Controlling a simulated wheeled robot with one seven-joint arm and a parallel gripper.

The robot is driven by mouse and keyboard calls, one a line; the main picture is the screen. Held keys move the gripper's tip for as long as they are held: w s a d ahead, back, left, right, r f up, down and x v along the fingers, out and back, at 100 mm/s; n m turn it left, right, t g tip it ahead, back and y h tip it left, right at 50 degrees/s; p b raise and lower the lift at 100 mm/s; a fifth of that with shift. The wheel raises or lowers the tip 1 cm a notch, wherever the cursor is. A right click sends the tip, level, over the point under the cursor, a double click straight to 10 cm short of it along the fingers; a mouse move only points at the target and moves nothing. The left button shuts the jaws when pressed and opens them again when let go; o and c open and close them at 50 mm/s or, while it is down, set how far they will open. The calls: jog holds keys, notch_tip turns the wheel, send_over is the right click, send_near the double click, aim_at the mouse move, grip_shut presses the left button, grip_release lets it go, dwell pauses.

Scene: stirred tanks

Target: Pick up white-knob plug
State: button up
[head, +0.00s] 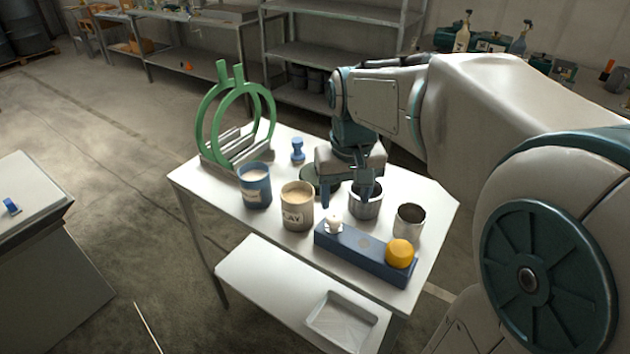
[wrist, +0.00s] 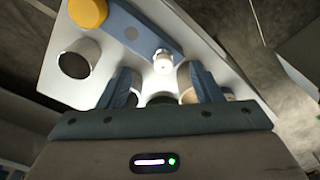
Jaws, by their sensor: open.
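The white-knob plug (head: 334,224) stands upright at the left end of a long blue block (head: 352,245). In the wrist view the white-knob plug (wrist: 163,62) shows just beyond the fingertips, roughly between them, with the blue block (wrist: 148,30) running to the upper left. My gripper (head: 346,196) is open and empty, above the table and close to the plug on its far side. In the wrist view both blue fingers of my gripper (wrist: 160,82) are spread apart with nothing held between them.
A yellow knob (head: 399,253) sits at the block's right end. A metal cup (head: 366,203) and another can (head: 409,221) stand behind the block. A tan cup (head: 297,208), a blue cup (head: 255,188) and a small blue plug (head: 298,150) stand left. Green rings (head: 236,110) rise at the back left.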

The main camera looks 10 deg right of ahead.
jog(key=g, duration=0.1)
send_near(334, 216)
jog(key=f, duration=0.5)
jog(key=shift+d, duration=0.2)
jog(key=shift+a+f, duration=0.2)
jog(key=shift+f, duration=2.4)
jog(key=c, duration=1.1)
